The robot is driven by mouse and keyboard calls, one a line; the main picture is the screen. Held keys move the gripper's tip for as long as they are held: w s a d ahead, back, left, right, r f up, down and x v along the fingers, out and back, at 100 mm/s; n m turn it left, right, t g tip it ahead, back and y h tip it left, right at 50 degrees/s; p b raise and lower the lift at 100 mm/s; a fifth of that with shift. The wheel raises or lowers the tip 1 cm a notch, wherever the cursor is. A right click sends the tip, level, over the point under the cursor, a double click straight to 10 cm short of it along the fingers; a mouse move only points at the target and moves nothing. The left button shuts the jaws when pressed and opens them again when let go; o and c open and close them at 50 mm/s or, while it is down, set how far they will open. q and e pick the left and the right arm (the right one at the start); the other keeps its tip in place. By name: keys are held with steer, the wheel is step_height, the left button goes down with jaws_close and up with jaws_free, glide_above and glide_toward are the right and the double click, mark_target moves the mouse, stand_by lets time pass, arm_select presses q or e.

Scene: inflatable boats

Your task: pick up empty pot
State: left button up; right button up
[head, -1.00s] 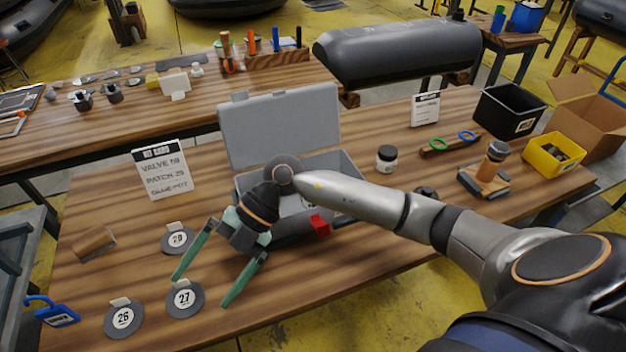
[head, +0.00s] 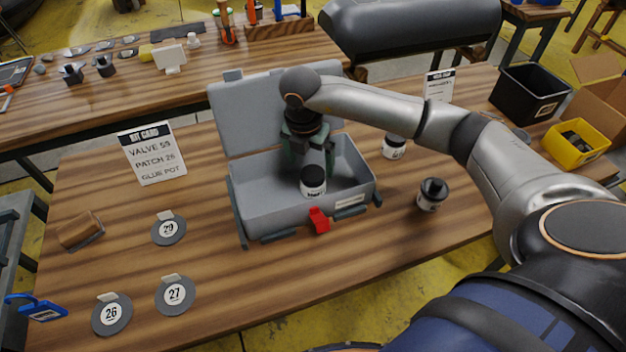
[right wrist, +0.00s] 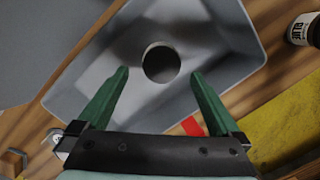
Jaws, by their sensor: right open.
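A small pot (head: 313,183) with a black lid and a white label stands upright inside the open grey case (head: 268,212). In the right wrist view its dark round top (right wrist: 161,63) lies between and beyond the fingertips. My right gripper (head: 310,160) is open, pointing down over the case, its green fingers above and behind the pot, not closed on it. Two similar pots stand on the table right of the case, one behind (head: 394,148) and one in front (head: 431,196). I cannot tell from the pictures which pot is empty. My left gripper is out of view.
The case lid (head: 240,115) stands raised behind the gripper, and a red latch (head: 319,220) is at the front. A black bin (head: 530,92) and yellow bin (head: 577,144) are at right.

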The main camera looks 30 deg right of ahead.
mark_target(313, 173)
steer(key=f, duration=0.3)
steer(key=d+f+p, duration=0.1)
steer(key=f, duration=0.1)
steer(key=shift+w+f, duration=0.15)
steer(key=shift+f, duration=0.2)
steer(key=shift+r, duration=0.1)
steer(key=c, duration=1.3)
